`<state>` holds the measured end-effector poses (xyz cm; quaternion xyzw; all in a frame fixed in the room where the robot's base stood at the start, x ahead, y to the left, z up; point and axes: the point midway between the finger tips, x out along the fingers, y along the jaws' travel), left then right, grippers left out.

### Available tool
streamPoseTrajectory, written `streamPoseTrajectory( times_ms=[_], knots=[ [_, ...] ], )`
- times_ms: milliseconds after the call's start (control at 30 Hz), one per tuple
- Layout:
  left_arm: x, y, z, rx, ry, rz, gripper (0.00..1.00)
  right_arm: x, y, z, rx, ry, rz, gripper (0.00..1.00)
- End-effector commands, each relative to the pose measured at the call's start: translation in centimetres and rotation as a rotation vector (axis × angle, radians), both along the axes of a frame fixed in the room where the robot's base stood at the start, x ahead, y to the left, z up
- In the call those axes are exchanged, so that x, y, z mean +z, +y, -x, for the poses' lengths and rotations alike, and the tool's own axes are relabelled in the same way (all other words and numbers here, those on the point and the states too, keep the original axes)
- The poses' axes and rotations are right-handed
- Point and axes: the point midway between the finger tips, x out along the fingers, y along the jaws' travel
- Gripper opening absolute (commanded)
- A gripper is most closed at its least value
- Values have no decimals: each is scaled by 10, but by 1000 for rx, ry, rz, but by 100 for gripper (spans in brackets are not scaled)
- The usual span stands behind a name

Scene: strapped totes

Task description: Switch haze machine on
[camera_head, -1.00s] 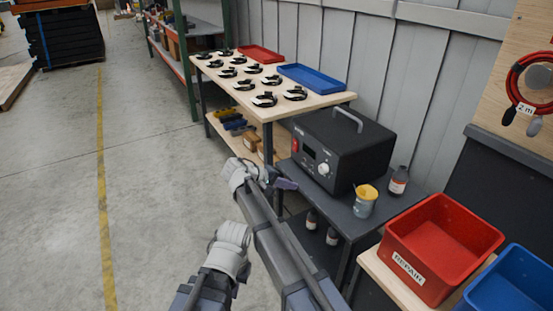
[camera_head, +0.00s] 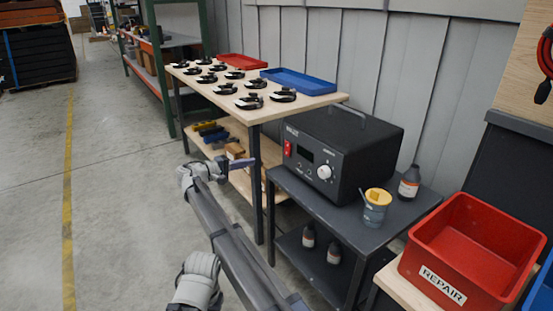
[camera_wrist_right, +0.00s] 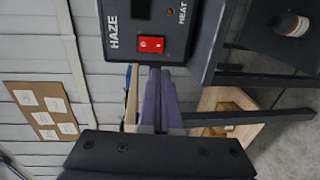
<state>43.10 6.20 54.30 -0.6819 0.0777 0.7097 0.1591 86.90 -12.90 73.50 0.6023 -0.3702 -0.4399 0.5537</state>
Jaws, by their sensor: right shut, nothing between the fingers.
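The haze machine (camera_head: 345,160) is a black box with a top handle, standing on a dark cart. Its front has a red rocker switch (camera_head: 287,149), a small display and a pale knob (camera_head: 324,172). In the right wrist view the red switch (camera_wrist_right: 151,44) sits beside the word HAZE, just beyond the fingertips; which way it is rocked I cannot tell. My right gripper (camera_head: 243,163) is shut and empty, left of the machine's front and apart from the switch in the head view. Its purple fingers (camera_wrist_right: 158,90) point toward the switch in the wrist view. My left gripper is not in view.
A wooden bench (camera_head: 262,108) with several black devices stands behind. A red REPAIR tote (camera_head: 470,250) is at right. Open floor lies left.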

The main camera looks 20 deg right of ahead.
Motion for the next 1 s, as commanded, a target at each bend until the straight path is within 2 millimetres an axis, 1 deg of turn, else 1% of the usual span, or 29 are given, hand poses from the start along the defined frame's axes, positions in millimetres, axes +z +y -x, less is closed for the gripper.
streamPoseTrajectory(
  times_ms=[233,367,467,800,900,1000],
  knots=[
    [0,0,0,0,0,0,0,0,-1,0,0,0,-1,0],
    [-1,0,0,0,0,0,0,-2,-10,-3,-1,0,-1,0],
    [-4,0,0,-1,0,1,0,-4,-25,-8,-3,1,-2,0],
    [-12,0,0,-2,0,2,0,-13,-89,-32,-2,0,-2,0],
    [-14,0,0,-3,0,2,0,-15,-104,-38,-2,0,-2,0],
    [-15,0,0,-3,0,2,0,-16,-116,-42,-1,0,-2,0]
  ],
)
